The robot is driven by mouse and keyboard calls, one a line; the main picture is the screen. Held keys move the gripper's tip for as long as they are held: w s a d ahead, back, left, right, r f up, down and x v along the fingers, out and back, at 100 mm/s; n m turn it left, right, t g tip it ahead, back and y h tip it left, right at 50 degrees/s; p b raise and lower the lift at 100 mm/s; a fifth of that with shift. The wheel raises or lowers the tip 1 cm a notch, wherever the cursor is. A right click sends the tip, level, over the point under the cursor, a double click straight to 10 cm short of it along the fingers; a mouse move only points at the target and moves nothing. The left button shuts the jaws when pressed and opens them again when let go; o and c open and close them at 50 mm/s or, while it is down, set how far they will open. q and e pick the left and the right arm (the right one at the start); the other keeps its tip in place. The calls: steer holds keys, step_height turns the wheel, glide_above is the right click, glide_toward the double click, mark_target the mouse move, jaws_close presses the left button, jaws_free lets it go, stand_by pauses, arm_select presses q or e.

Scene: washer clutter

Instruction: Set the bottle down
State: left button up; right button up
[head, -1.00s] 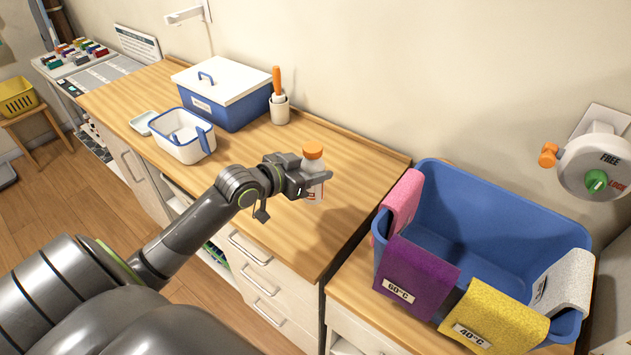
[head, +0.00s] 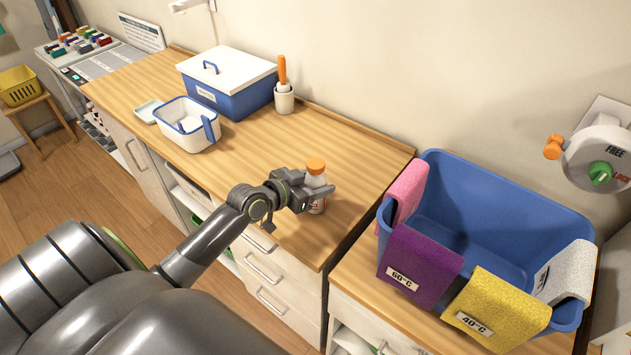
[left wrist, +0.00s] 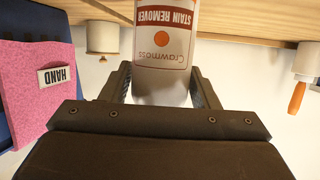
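The stain remover bottle (head: 317,203) is white with an orange cap and looks upright over the wooden counter (head: 260,160), near its right front part. Its base is at or just above the wood; I cannot tell if it touches. My left gripper (head: 317,190) is around the bottle below the cap. In the left wrist view the bottle (left wrist: 165,50) fills the space between the two fingers (left wrist: 163,85), its label upside down. The fingers look closed against its sides. My right gripper is not in view.
A blue box with white lid (head: 235,95), a white basket (head: 183,138) and a cup with an orange-handled tool (head: 284,100) stand farther back. A blue tub (head: 490,205) with coloured cloths is to the right. The counter around the bottle is clear.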

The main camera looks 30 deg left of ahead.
arm_select(q)
steer(key=shift+o, duration=1.4)
steer(key=shift+r, duration=0.1)
steer(key=shift+s+r, duration=0.1)
steer(key=v, duration=1.1)
steer(key=shift+s+r, duration=0.2)
steer(key=shift+s, duration=0.15)
steer(key=shift+a, duration=0.1)
